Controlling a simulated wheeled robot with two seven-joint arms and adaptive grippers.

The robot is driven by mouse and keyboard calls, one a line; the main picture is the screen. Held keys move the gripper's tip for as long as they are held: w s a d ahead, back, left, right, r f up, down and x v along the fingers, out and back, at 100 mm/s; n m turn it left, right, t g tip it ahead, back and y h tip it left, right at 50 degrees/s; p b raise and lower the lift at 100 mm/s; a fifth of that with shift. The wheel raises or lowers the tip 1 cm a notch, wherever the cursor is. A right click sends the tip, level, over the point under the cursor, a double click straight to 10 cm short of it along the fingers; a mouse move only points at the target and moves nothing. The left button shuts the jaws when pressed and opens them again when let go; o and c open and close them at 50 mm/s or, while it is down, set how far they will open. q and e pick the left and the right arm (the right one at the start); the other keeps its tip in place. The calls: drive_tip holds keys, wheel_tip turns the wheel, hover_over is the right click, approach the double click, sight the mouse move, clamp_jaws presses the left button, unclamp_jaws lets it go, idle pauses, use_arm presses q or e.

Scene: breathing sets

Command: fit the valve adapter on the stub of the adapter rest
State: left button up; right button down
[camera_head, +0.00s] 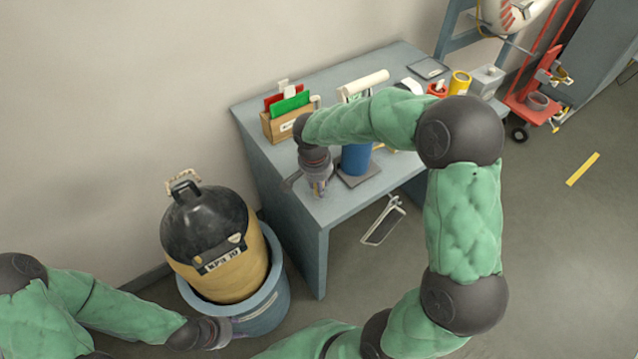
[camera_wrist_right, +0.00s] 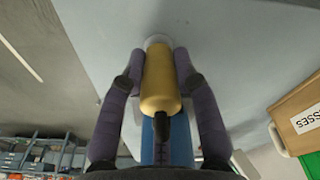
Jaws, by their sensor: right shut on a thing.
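My right gripper (camera_wrist_right: 157,62) is shut on the brass-coloured valve adapter (camera_wrist_right: 160,88), with one purple finger on each side of it. A pale round end of the adapter shows between the fingertips. In the head view the right gripper (camera_head: 318,186) points down over the front left part of the grey table; the adapter is too small to make out there. A blue upright cylinder on a dark square base (camera_head: 356,160) stands just right of it, partly behind my arm. I cannot tell whether this is the adapter rest; no stub shows clearly. My left gripper (camera_head: 222,331) is low beside the blue-grey tub, its jaws unclear.
A wooden box (camera_head: 275,128) with red and green cards stands at the table's back left; it also shows in the right wrist view (camera_wrist_right: 300,120). A black-and-yellow cylinder (camera_head: 228,265) stands in a blue-grey tub (camera_head: 262,318). Yellow and red items stand at the table's far right.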

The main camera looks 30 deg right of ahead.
drive_tip(key=shift+f+b, duration=0.5)
drive_tip(key=shift+f, duration=0.1)
drive_tip(key=c, duration=0.8)
unclamp_jaws()
drive_tip(key=shift+r, duration=0.1)
drive_tip(key=shift+c, duration=0.2)
drive_tip(key=r, duration=0.4)
drive_tip(key=a+r, duration=0.1)
drive_tip(key=r, duration=0.7)
drive_tip(key=shift+s+a, duration=0.2)
drive_tip(key=shift+s, duration=0.05)
drive_tip(key=shift+f, duration=0.15)
